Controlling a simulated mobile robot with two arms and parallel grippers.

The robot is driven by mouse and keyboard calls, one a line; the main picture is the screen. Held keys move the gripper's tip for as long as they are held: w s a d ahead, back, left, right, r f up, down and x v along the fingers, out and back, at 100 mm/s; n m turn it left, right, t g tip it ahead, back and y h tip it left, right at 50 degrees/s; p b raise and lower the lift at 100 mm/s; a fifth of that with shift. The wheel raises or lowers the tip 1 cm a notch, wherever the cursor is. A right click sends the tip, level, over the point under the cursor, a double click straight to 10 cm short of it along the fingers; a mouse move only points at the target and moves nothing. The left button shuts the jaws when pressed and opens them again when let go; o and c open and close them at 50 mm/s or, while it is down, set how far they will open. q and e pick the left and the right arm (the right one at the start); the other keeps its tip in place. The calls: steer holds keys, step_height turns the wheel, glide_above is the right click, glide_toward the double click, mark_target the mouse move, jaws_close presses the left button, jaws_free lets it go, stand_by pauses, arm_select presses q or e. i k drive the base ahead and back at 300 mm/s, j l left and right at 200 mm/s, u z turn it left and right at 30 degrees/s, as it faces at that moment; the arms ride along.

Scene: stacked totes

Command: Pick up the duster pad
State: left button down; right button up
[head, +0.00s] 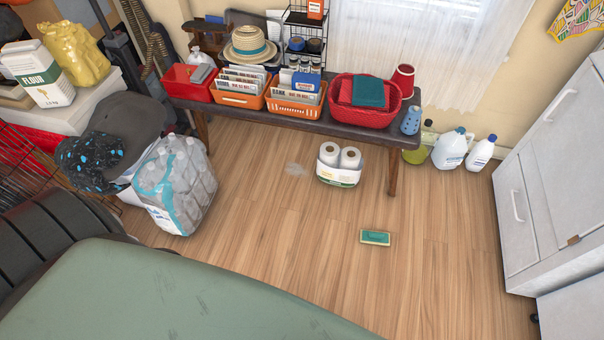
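A small flat pad with a teal-green top and a pale tan edge, which looks like the duster pad (375,236), lies on the wooden floor right of centre in the head view. It lies flat and apart from other things, in front of the bench. Neither of my grippers shows in this view, so I cannot see whether they are open or shut.
A dark bench (300,120) holds baskets and a straw hat. Paper towel rolls (339,164) stand below it. Bottled water (180,185) stands left, jugs (452,148) and a white cabinet (545,190) right. A green padded surface (150,295) fills the lower left. Floor around the pad is clear.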

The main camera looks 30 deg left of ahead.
mark_target(366, 236)
steer(key=u, duration=0.45)
steer(key=i+l+u, duration=0.15)
steer(key=l+u, duration=0.55)
steer(key=i+l+u, duration=0.1)
steer(key=l+u, duration=0.25)
